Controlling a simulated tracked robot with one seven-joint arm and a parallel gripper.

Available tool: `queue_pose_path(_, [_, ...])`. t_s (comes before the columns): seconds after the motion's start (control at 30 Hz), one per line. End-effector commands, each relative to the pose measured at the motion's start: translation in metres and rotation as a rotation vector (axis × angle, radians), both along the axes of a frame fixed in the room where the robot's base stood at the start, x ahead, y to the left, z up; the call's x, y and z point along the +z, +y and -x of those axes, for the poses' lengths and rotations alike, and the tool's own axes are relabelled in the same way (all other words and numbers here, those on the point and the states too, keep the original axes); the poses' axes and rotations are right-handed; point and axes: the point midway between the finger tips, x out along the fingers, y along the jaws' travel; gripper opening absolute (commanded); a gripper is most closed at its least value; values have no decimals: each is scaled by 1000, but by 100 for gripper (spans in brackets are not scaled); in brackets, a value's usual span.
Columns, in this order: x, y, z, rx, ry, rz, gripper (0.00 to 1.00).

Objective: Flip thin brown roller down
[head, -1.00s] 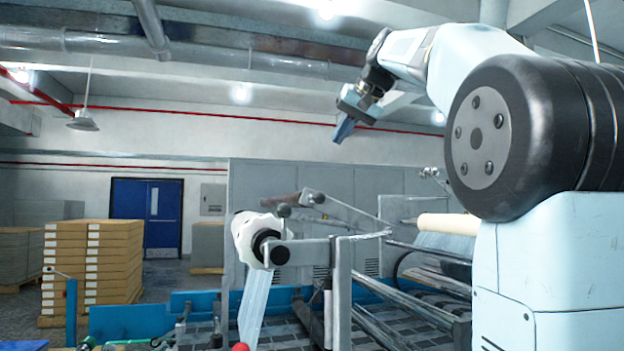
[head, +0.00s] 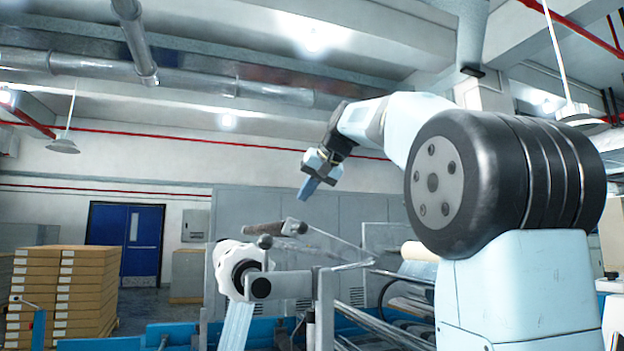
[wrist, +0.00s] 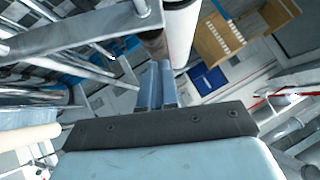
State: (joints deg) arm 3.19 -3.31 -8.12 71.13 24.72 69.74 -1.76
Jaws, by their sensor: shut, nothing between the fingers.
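The thin brown roller (head: 264,229) is a short dark-brown cylinder on a metal arm (head: 335,240), raised above the machine. It lies just above the large white roll (head: 228,262) in the head view. In the wrist view, part of the brown roller (wrist: 154,42) shows just beyond the fingertips. My gripper (head: 305,194) is above and to the right of the roller in the head view, with its blue-grey fingers pointing down. In the wrist view my gripper (wrist: 160,66) has its fingers together and empty. I cannot tell the exact gap to the roller.
The laminating machine's metal bracket (head: 325,300) and rails stand below my gripper. A cream roll (head: 418,251) lies to the right. Stacked boxes (head: 65,290) and a blue door (head: 125,238) are in the background at left. The air above the machine is clear.

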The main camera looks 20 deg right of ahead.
Motion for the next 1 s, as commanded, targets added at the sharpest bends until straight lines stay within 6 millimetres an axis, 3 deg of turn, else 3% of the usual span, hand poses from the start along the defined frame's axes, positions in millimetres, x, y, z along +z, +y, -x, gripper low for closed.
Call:
queue_pose_path(0.4, [-40,17,-6,1,2,1,0])
queue_pose_path(0.87, [-44,19,-6,2,0,6,0])
queue_pose_path(1.0, [-56,27,-5,3,4,53,0])
